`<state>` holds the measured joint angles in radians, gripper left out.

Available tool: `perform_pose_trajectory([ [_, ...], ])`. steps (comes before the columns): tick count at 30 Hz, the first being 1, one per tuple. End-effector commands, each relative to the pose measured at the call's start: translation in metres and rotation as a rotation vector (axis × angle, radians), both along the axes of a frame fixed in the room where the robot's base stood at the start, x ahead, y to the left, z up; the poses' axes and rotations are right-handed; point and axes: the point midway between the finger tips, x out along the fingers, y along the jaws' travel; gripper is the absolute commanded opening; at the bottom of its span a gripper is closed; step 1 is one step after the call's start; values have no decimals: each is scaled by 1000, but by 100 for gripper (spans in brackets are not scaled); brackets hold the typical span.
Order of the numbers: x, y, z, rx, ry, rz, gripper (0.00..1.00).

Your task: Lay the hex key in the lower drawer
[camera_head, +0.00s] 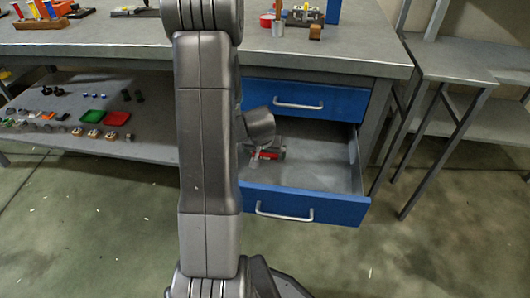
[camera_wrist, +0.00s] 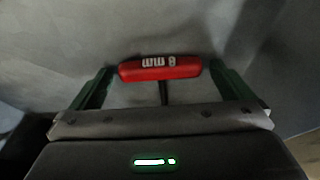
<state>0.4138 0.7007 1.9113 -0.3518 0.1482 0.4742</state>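The hex key (camera_wrist: 160,68) has a red T-shaped handle with white marks and a dark shaft pointing back toward my gripper. In the wrist view, the handle lies between the green fingers of my gripper (camera_wrist: 162,72), with a narrow gap at each end, so the gripper looks open around it. In the head view, my gripper (camera_head: 267,154) is down inside the pulled-out lower drawer (camera_head: 325,173), at its left side, with the red of the hex key (camera_head: 266,156) showing there. Whether the key rests on the drawer floor is hard to tell.
The upper drawer (camera_head: 304,101) is shut above. The lower drawer's right part is bare. A workbench top (camera_head: 330,55) overhangs the drawers. A low shelf (camera_head: 60,135) at the left holds several small parts and coloured trays. Another grey table (camera_head: 460,65) stands at the right.

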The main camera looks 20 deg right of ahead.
Motion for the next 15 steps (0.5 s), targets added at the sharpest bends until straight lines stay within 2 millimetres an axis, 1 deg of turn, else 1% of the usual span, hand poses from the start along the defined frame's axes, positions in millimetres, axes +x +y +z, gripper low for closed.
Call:
perform_pose_trajectory([
  [5,0,0,1,0,0,0,100],
  [8,0,0,5,0,0,0,100],
  [11,-4,3,22,-2,-2,1,100],
  [15,-14,9,52,-1,-4,0,100],
])
